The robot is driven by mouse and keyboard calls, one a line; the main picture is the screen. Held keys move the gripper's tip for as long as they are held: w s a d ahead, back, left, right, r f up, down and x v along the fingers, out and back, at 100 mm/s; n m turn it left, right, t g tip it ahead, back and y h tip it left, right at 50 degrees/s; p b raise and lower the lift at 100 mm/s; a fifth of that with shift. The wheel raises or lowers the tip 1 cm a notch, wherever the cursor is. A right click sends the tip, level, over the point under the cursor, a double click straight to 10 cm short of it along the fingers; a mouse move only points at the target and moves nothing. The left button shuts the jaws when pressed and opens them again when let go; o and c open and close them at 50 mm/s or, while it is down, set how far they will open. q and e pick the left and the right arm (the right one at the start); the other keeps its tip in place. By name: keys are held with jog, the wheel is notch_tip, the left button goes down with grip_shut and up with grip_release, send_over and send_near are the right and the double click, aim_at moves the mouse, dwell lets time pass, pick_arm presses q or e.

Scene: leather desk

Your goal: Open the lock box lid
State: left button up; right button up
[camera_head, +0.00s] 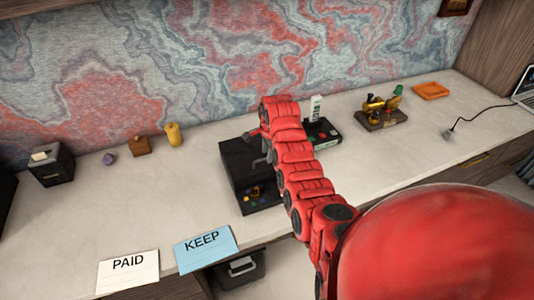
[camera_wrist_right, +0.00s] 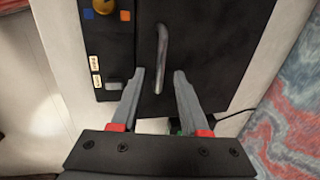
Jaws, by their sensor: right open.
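The black lock box (camera_head: 238,158) stands on the desk, partly hidden behind my red right arm. In the right wrist view its dark lid (camera_wrist_right: 210,40) looks shut and carries a grey bar handle (camera_wrist_right: 161,45). Beside the lid is a black panel (camera_wrist_right: 108,50) with a blue and an orange square, small labels and a grey tab. My right gripper (camera_wrist_right: 160,74) is open, its two fingers on either side of the handle's near end, with gaps showing. In the head view the right gripper (camera_head: 262,145) is over the box. My left gripper is out of view.
PAID (camera_head: 128,270) and KEEP (camera_head: 206,248) cards lie at the desk's front edge. A black cube-like holder (camera_head: 50,165) and a yellow object (camera_head: 173,135) stand left. A brass item on a base (camera_head: 381,112) and an orange tray (camera_head: 431,90) are right.

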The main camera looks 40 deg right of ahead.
jog(key=shift+w+f, duration=0.15)
jog(key=shift+f, duration=0.45)
grip_shut()
dwell(1.1)
